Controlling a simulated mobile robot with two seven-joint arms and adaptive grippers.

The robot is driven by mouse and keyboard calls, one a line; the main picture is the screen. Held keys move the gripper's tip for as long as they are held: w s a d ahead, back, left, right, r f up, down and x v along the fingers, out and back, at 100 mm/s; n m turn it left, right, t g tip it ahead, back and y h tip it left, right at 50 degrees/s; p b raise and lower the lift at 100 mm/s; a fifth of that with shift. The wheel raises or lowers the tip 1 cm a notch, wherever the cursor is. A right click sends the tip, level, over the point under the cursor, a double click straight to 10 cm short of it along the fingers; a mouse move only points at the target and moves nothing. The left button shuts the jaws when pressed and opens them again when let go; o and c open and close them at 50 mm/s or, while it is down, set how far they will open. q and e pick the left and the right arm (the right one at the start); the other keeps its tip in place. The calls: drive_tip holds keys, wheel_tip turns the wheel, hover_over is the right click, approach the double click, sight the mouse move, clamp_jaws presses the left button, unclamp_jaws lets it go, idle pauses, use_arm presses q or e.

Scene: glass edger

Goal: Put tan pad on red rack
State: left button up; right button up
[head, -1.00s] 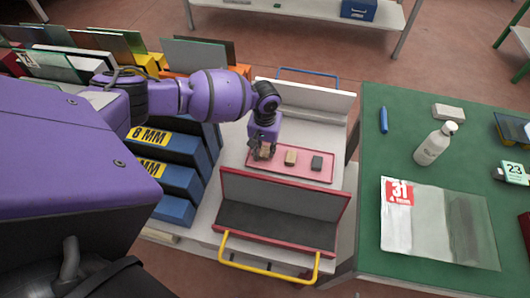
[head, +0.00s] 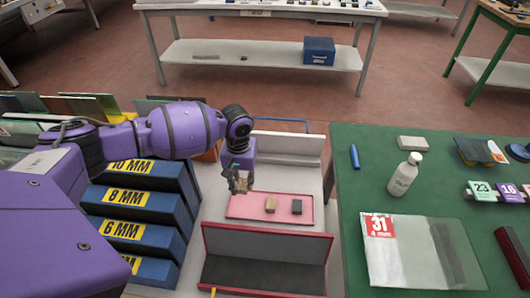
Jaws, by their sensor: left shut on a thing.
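My left gripper (head: 239,186) is shut on a small tan-brown pad, mostly hidden by its fingers, over the left end of the pink tray (head: 240,213). Whether the pad is clear of the tray is hard to tell. A light tan pad (head: 270,205) and a dark grey pad (head: 296,207) lie on the tray, right of the gripper. The red rack (head: 265,239), with a grey back panel, red edges and a dark bed, stands in front of the tray, nearer me. My right gripper is not in view.
A white ledge (head: 290,143) stands behind the tray. Blue boxes with yellow thickness labels (head: 130,197) are at left. The green table (head: 345,205) at right holds a white bottle (head: 405,175), a glass sheet (head: 425,250) and a blue stick (head: 354,156).

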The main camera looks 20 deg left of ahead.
use_arm(q)
drive_tip(key=shift+r, duration=0.2)
drive_tip(key=shift+s, duration=0.15)
drive_tip(key=s+d+r+m, duration=0.1)
drive_tip(key=s+d+r, duration=0.3)
drive_tip(key=r, duration=0.6)
drive_tip(key=s+d+r+m, duration=0.2)
drive_tip(key=s+d+r, duration=0.3)
drive_tip(key=r, duration=0.5)
drive_tip(key=shift+s+r+p, duration=0.2)
drive_tip(key=shift+s+p, duration=0.1)
drive_tip(key=shift+s, duration=0.85)
